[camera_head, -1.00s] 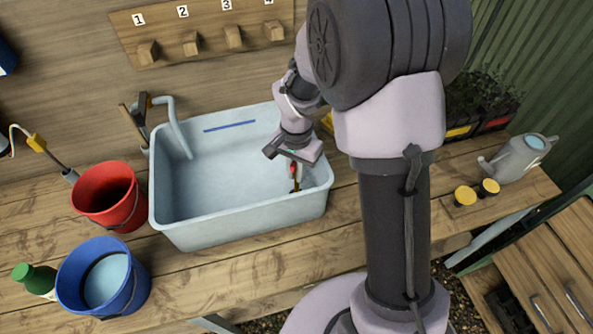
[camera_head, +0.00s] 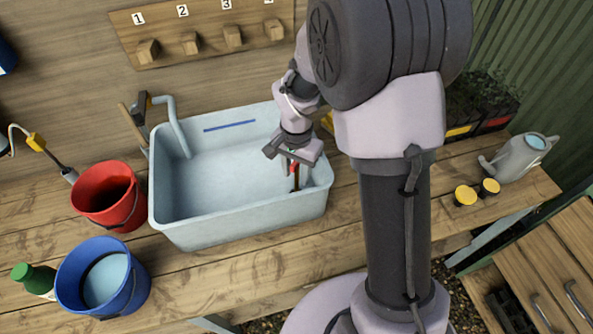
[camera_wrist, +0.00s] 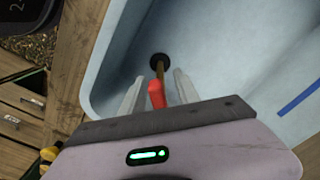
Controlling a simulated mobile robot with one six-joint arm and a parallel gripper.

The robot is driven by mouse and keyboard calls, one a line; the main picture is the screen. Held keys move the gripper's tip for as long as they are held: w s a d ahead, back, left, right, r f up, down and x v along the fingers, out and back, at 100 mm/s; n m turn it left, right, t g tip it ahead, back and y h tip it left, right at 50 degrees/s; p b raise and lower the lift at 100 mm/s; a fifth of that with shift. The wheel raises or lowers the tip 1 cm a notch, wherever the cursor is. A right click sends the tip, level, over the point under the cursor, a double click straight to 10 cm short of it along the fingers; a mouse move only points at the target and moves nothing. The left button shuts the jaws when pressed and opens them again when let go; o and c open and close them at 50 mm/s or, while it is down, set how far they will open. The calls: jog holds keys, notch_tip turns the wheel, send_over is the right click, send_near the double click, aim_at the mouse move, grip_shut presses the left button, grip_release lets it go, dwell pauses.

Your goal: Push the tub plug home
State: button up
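The pale blue tub (camera_head: 240,209) stands on the wooden bench. The plug (camera_wrist: 159,60) is a dark round piece at the tub floor, with a brown stem (camera_wrist: 160,70) rising to a red handle (camera_wrist: 156,95). In the head view the red handle (camera_head: 294,168) shows near the tub's right end. My gripper (camera_wrist: 159,78) is open above the plug, with one finger on each side of the handle and gaps between. In the head view my gripper (camera_head: 295,170) reaches down inside the tub. I cannot tell how deep the plug sits.
A tap (camera_head: 175,125) stands at the tub's left back corner. A red bucket (camera_head: 105,215) and a blue bucket (camera_head: 125,300) stand to the left. A watering can (camera_head: 517,155) and two yellow-topped items (camera_head: 465,195) are at right. The tub's walls surround my gripper.

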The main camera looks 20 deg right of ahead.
jog(key=shift+r, duration=0.1)
notch_tip(320, 180, up, 17)
jog(key=p, duration=0.6)
jog(key=shift+r, duration=0.15)
jog(key=s+a+r+n+t+y+b, duration=0.1)
jog(key=s+a+n+t+b, duration=0.1)
jog(key=s, duration=0.7)
jog(key=s+a+r+n+t+y+b, duration=0.1)
jog(key=s+b, duration=0.4)
jog(key=s, duration=0.5)
jog(key=r+n+t, duration=0.1)
jog(key=t, duration=0.1)
jog(key=shift+a+n+t, duration=0.3)
jog(key=shift+a+t, duration=0.1)
